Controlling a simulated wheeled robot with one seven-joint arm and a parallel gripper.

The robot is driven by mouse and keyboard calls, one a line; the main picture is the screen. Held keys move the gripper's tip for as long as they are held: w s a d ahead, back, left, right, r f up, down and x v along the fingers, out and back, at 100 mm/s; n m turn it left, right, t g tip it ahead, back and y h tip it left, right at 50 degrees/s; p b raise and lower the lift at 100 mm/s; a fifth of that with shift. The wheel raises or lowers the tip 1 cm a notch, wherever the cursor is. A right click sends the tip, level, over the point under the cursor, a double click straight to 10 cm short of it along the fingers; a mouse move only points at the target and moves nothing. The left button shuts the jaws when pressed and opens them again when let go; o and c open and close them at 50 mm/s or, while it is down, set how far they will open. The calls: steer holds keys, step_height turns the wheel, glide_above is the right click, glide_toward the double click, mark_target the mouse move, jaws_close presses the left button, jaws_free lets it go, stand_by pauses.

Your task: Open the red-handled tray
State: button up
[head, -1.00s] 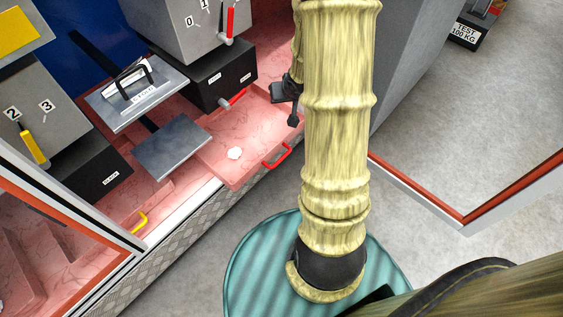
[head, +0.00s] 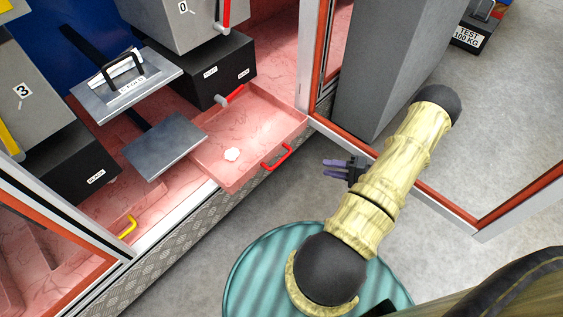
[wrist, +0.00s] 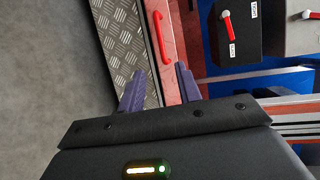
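The red-handled tray (head: 262,118) is a pink marbled shelf that sticks out past the edge of the cabinet. Its red handle (head: 277,157) is on its front edge, and a small white lump (head: 232,154) lies on it. My gripper (head: 324,168) is to the right of the red handle in the head view, apart from it and empty. In the wrist view my gripper (wrist: 160,69) has its two purple fingers spread, with the red handle (wrist: 162,38) beyond the fingertips and nothing between them.
A yellow handle (head: 127,228) is lower left. A black box (head: 212,72) with a red-tipped lever (head: 230,95) stands behind the tray. A hanging grey plate (head: 165,147) is left of the tray. A white-and-red frame post (head: 314,70) and a tall grey block (head: 385,70) are right.

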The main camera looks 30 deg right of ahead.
mark_target(281, 159)
stand_by(0.3)
steer(key=b+x, duration=0.6)
steer(key=x, duration=1.1)
steer(key=shift+w+a, duration=0.15)
steer(key=shift+a, duration=0.05)
jaws_close()
